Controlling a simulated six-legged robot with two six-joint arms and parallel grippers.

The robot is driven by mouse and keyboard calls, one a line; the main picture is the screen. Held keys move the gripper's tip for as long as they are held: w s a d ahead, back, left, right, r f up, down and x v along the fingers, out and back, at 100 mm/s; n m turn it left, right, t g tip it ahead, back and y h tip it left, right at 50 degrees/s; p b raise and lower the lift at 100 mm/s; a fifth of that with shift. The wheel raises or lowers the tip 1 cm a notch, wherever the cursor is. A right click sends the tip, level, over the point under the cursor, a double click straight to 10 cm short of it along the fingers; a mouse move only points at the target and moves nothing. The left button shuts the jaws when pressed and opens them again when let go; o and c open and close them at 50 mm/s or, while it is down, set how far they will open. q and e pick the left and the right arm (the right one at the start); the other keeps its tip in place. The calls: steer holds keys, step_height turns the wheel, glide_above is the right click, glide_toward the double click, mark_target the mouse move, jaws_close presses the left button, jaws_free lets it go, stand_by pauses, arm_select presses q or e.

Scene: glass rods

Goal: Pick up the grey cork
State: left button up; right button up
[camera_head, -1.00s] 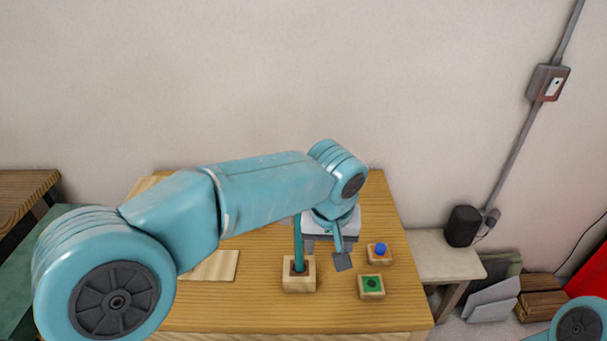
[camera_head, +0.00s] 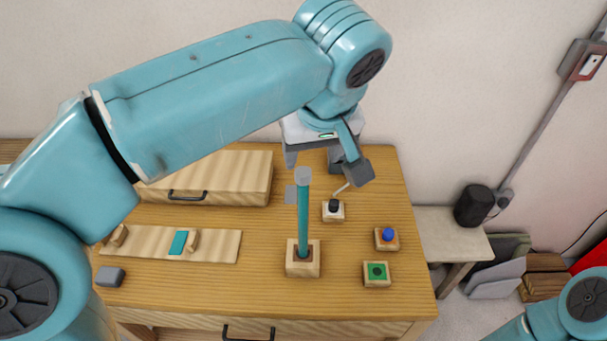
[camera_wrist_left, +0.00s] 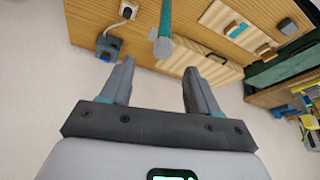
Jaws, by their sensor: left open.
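A small grey cap, apparently the grey cork (camera_head: 304,174), sits on top of an upright teal rod (camera_head: 303,220). The rod stands in a square wooden block (camera_head: 291,262). In the left wrist view the rod (camera_wrist_left: 165,18) points toward me, its pale end (camera_wrist_left: 163,48) beyond and between my fingers. My left gripper (camera_head: 316,162) is open and empty, its fingers near the height of the cap. The left wrist view shows both fingers (camera_wrist_left: 155,78) spread apart, not touching the cap. My right arm shows at the lower right; its gripper is out of view.
Small blocks with a black knob (camera_head: 334,208), a blue knob (camera_head: 388,235) and a green top (camera_head: 377,273) stand right of the rod. A wooden drawer box (camera_head: 230,178), a slider board (camera_head: 220,245) and a dark grey block (camera_head: 109,277) lie left. Bare tabletop surrounds the rod block.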

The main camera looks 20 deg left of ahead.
mark_target(304, 171)
arm_select(q)
steer(key=x, duration=0.3)
steer(key=shift+s, duration=0.1)
steer(key=shift+w+f, duration=0.35)
steer(key=shift+f, duration=0.1)
steer(key=f, duration=0.1)
steer(key=w+a+f, duration=0.1)
steer(key=a+f+p, duration=0.1)
steer(key=f, duration=0.1)
steer(key=shift+w, duration=0.3)
steer(key=shift+w+d+f, duration=0.1)
steer(key=shift+s, duration=0.2)
steer(key=c, duration=1)
steer(key=shift+w, duration=0.1)
steer(key=shift+c, duration=0.5)
